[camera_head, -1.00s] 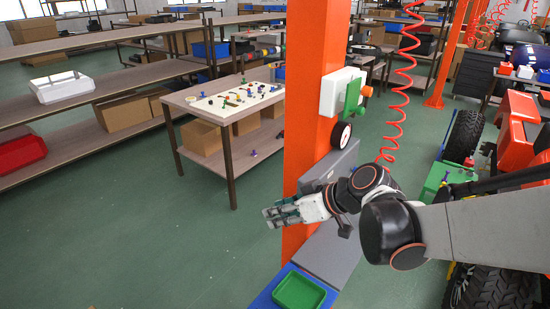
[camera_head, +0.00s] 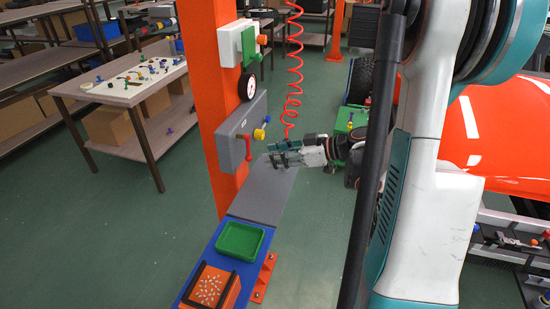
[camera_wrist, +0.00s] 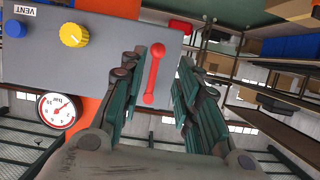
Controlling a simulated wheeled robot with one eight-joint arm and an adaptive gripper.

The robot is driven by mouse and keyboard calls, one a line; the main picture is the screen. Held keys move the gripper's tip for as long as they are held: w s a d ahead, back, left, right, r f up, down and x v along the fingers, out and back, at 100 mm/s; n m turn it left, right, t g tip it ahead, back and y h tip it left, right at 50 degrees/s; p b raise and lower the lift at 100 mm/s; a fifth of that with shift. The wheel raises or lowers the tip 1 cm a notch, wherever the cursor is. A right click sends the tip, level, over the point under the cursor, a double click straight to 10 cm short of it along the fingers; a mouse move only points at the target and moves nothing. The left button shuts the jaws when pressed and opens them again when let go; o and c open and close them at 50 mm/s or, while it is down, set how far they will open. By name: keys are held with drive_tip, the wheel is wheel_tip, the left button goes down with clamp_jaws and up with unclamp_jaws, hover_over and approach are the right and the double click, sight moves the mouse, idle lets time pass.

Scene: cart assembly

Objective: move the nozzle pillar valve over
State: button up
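The nozzle pillar valve shows as a red lever (camera_head: 248,148) on the front of a grey panel box (camera_head: 236,122) fixed to the orange pillar. In the wrist view the red lever (camera_wrist: 153,74) stands upright in the picture and appears between my gripper's teal fingers (camera_wrist: 160,66). In the head view my gripper (camera_head: 274,160) is to the right of the lever, apart from it, above the grey shelf. The fingers are spread with nothing held.
A yellow knob (camera_wrist: 74,35), blue knob (camera_wrist: 15,28) and round gauge (camera_wrist: 56,110) are near the lever. The orange pillar (camera_head: 208,60) stands behind the panel. Below are a grey shelf (camera_head: 262,200) and a green tray (camera_head: 240,241). A red coiled hose (camera_head: 292,80) hangs nearby.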

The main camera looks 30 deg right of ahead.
drive_tip(key=b+x, duration=0.2)
drive_tip(key=x, duration=0.5)
drive_tip(key=shift+w, duration=0.3)
drive_tip(key=c, duration=0.6)
